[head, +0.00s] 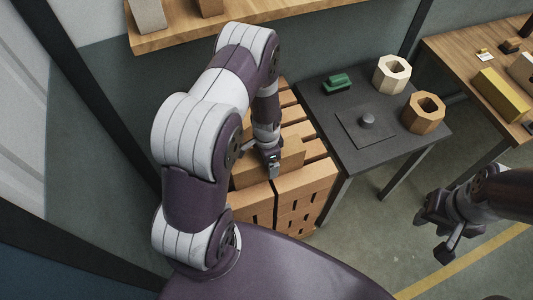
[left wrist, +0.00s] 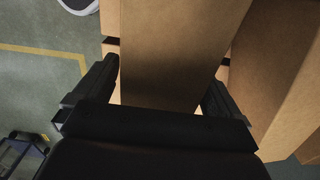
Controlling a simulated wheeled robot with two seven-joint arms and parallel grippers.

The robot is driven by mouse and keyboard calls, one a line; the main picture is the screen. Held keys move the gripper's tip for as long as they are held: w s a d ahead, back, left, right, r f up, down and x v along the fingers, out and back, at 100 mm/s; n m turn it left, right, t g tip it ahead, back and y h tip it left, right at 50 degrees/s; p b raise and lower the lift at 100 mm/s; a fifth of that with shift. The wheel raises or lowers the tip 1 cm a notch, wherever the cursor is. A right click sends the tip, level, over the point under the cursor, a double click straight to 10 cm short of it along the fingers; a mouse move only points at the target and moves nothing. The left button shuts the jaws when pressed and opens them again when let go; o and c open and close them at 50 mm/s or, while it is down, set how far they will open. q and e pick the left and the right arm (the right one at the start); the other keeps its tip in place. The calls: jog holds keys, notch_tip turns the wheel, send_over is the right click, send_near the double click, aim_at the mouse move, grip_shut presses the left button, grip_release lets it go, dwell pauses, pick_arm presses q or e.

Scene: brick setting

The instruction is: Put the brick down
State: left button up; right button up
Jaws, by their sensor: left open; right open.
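A tan brick (head: 289,156) lies on top of a stack of similar bricks (head: 305,189). My left gripper (head: 271,168) is at this brick, reaching down from above. In the left wrist view the brick (left wrist: 178,50) runs between the two open fingers of my left gripper (left wrist: 160,92), with a finger on each side. Whether either finger touches it I cannot tell. My right gripper (head: 446,228) is open and empty, out over the floor at the right, away from the stack.
A dark table (head: 345,167) right of the stack holds a green object (head: 337,82), a cream octagonal ring (head: 390,74), a brown octagonal ring (head: 423,112) and a plate with a knob (head: 367,121). A wooden shelf (head: 240,27) runs behind. A wooden table (head: 455,48) stands far right.

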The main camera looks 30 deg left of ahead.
pick_arm(q)
jog(key=shift+w+r+b, duration=0.1)
jog(key=shift+r+b, duration=0.2)
jog(key=shift+r, duration=0.25)
jog(key=shift+n, duration=0.3)
jog(key=r, duration=0.4)
jog(key=r+b, duration=0.1)
jog(key=r, duration=0.7)
jog(key=shift+s+d+b, duration=0.2)
jog(key=shift+s+b, duration=0.05)
jog(key=shift+b, duration=0.05)
jog(key=s+d+r+n+t, duration=0.1)
jog(key=s+d+r+n, duration=0.4)
jog(key=s+r+n, duration=0.2)
jog(key=shift+s+r, duration=0.6)
jog(key=shift+s, duration=0.2)
jog(key=shift+s, duration=0.1)
